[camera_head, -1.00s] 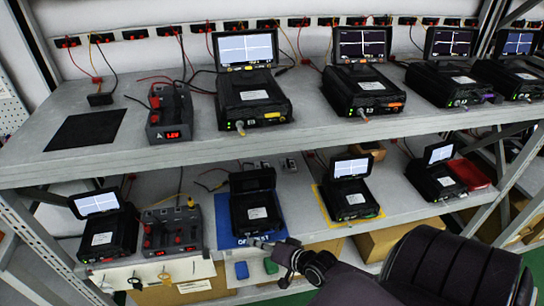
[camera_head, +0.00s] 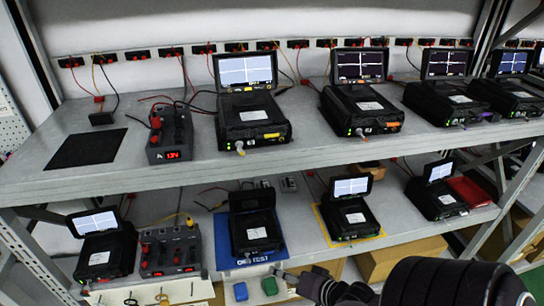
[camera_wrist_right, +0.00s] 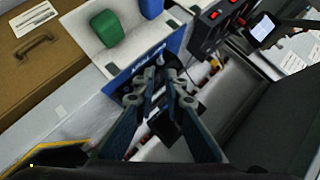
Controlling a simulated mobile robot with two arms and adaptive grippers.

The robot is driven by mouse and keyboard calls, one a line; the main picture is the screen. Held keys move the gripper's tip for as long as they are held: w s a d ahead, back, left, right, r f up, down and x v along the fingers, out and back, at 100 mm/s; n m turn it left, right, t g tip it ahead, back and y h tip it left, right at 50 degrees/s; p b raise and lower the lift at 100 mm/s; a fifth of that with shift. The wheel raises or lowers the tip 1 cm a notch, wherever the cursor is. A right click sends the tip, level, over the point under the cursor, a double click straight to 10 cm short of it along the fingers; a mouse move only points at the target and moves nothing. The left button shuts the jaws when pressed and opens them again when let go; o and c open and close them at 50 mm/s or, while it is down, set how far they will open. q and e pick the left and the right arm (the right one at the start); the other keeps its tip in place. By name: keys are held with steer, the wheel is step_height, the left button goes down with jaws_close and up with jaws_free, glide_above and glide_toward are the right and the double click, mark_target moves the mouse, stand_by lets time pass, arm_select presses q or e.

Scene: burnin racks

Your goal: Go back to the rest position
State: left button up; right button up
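My right arm (camera_head: 440,285) comes in from the lower right of the head view. Its gripper (camera_head: 282,273) is low, in front of the lower shelf's front edge, by the blue mat (camera_head: 222,240). In the right wrist view the fingers of the right gripper (camera_wrist_right: 163,72) come together at their tips with nothing seen between them. The blue mat and a dark device lie beyond the fingers there. My left gripper is in neither view.
The lower shelf (camera_head: 190,207) holds several black testers and a red-knobbed power unit (camera_head: 170,248). The upper shelf (camera_head: 60,178) holds more testers. Cardboard boxes (camera_head: 400,258) stand below.

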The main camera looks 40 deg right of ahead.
steer(key=s+f+n+g, duration=0.2)
steer(key=s+f, duration=0.2)
steer(key=f, duration=0.4)
steer(key=s+f+n+g+h, duration=0.1)
steer(key=s+f, duration=0.3)
steer(key=f, duration=0.4)
steer(key=s+f+n+g, duration=0.2)
steer(key=s+f, duration=0.2)
steer(key=f, duration=0.4)
steer(key=s+a+f+n+g, duration=0.3)
steer(key=s+a+f, duration=0.3)
steer(key=s, duration=0.3)
steer(key=s+a+f+n+g, duration=0.3)
steer(key=s+a+f, duration=0.3)
steer(key=s+f, duration=0.2)
steer(key=shift+s+a+n, duration=0.25)
steer(key=shift+s+n, duration=0.55)
steer(key=shift+s, duration=0.3)
steer(key=shift+f, duration=0.1)
